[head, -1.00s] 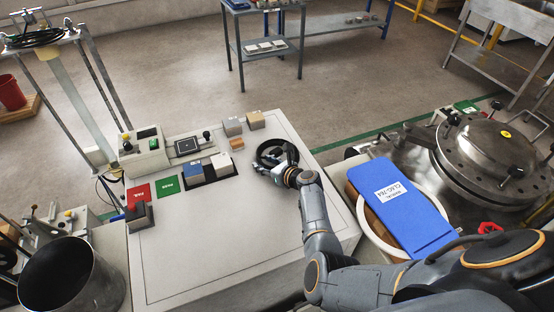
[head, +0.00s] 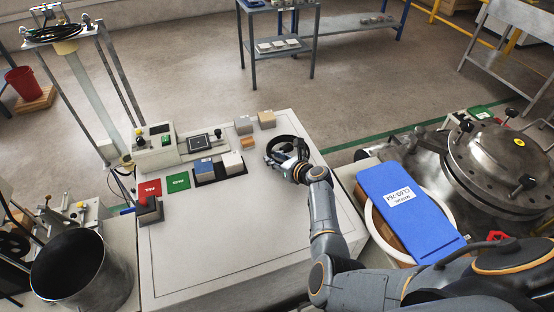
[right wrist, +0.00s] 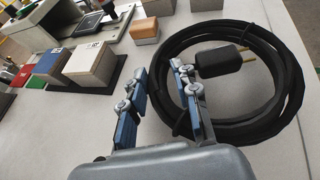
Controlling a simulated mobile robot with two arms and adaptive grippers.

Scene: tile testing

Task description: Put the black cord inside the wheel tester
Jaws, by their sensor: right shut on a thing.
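The black cord (head: 299,143) is a coil at the right part of the white worktop. In the right wrist view the coiled cord (right wrist: 290,75) shows large, with a black plug inside its loop. My right gripper (head: 273,154) is at the coil's near left side. In the right wrist view my right gripper (right wrist: 162,92) has its blue-padded fingers on either side of the coil's left edge, shut on it. The cord looks to be on or just above the worktop; I cannot tell which. I cannot tell which machine is the wheel tester. My left gripper is not in view.
Blocks (head: 266,119), green and red cards (head: 149,189) and a control box (head: 153,150) line the worktop's back and left. An open metal drum (head: 75,270) stands at lower left. A blue slab (head: 405,208) and lidded steel vessel (head: 500,155) are at right. The worktop's middle is clear.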

